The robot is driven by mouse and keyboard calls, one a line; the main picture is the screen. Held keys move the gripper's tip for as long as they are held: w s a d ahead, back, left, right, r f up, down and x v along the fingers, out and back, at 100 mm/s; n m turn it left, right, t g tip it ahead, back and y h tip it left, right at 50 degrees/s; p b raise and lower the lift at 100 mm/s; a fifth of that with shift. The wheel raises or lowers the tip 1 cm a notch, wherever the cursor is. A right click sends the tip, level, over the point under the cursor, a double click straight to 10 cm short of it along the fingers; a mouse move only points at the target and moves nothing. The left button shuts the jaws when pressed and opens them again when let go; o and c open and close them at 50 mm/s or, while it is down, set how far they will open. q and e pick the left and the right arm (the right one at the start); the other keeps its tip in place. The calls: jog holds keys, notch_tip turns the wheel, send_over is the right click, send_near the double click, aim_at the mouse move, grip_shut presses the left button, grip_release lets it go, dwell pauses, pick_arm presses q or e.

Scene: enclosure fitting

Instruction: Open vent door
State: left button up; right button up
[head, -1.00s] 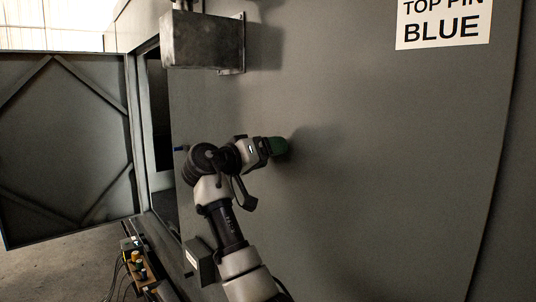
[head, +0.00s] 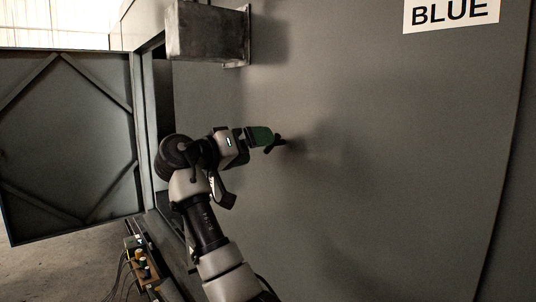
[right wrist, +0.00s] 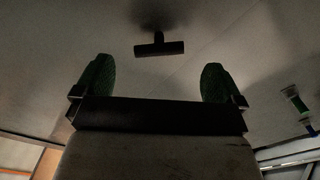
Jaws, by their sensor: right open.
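A small black T-shaped handle (right wrist: 160,47) sticks out from a large flat grey panel (right wrist: 215,35). In the head view the handle (head: 280,142) shows just beyond my right gripper's fingertips, on the grey panel (head: 390,150). My right gripper (head: 268,137) has green fingers and is open and empty. In the right wrist view its fingers (right wrist: 157,75) are spread wide, with the handle ahead of and between them, apart from both. The panel's vent opening and hinge are not clear to me. My left gripper is not in view.
A metal box (head: 207,32) juts from the panel above my arm. An open dark door leaf (head: 65,140) stands at the left. Cables and small coloured parts (head: 138,262) lie low at the left. A sign (head: 450,12) reads BLUE. A green and white piece (right wrist: 297,105) is at right.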

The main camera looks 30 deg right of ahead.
jog(key=a, duration=0.1)
jog(key=a+b, duration=0.1)
jog(key=a, duration=0.3)
jog(key=shift+s, duration=0.25)
